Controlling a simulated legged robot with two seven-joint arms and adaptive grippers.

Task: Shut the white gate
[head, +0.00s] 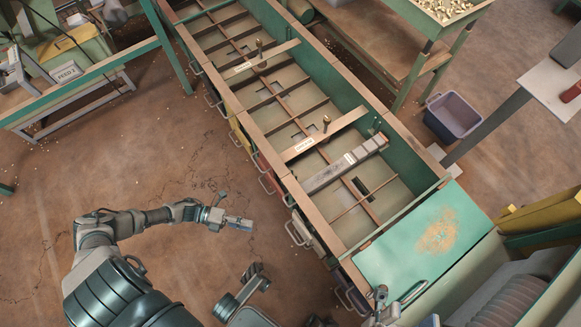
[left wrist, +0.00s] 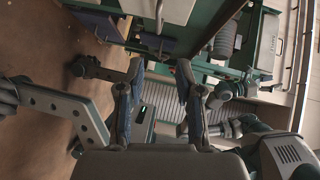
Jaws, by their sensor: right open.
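The white gate (head: 304,231) is a pale panel with a loop handle on the near side of the long green trough (head: 283,163). It appears to stick out from the trough wall; how far is hard to tell. My left gripper (head: 247,224) is over the floor, left of the white gate and apart from it. In the left wrist view its two fingers (left wrist: 158,84) are spread with nothing between them. My right gripper (head: 397,293) is at the bottom right, by the near edge of the green cover plate, with its fingers apart. Its lower part is cut off.
More gate handles, with yellow and red panels (head: 268,176), line the trough's near side. A green cover plate (head: 405,250) spans the trough's near end. A purple-grey bin (head: 453,116) stands beyond the trough. The floor left of the trough is mostly clear.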

